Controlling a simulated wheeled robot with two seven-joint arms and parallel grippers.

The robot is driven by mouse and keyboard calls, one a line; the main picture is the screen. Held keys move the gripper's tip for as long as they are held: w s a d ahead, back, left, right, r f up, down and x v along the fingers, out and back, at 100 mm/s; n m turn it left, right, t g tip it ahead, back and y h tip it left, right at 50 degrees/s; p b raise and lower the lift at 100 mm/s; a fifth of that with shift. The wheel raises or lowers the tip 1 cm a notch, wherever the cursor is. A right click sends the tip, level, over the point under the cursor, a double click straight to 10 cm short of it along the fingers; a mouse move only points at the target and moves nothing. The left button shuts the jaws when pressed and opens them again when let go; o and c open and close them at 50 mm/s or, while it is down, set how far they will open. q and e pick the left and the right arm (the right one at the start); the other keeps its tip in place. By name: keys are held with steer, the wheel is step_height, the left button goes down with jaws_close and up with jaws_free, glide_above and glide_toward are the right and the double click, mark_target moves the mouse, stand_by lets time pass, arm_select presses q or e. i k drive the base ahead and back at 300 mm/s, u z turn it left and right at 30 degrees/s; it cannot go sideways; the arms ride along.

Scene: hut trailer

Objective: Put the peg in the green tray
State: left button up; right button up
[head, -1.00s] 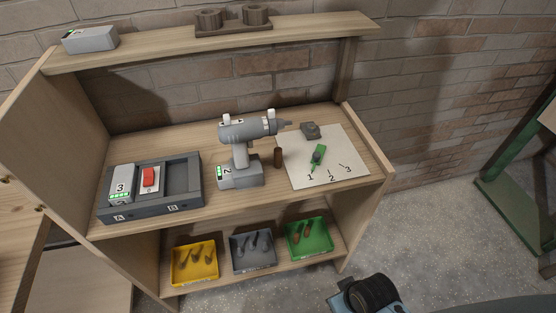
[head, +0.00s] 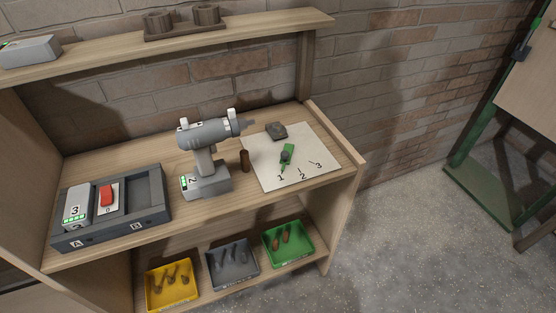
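A small brown peg (head: 245,160) stands upright on the wooden worktop, between the drill and the white sheet. The green tray (head: 307,257) sits at the right end of the lower shelf, with a few brown pegs lying in it. Neither of my grippers shows in the head view now, and nothing is seen touching the peg.
A cordless drill (head: 205,140) stands just left of the peg. A white sheet (head: 320,146) numbered 1 to 3 holds a green item. A dark charger dock (head: 150,215) is at left. Grey (head: 256,281) and yellow (head: 152,298) trays share the lower shelf. The worktop overhangs the trays.

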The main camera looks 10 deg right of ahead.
mark_target(301, 243)
steer(key=z, duration=2.15)
steer(key=i, duration=2.3)
steer(key=u, duration=3.55)
steer(key=i, duration=0.55)
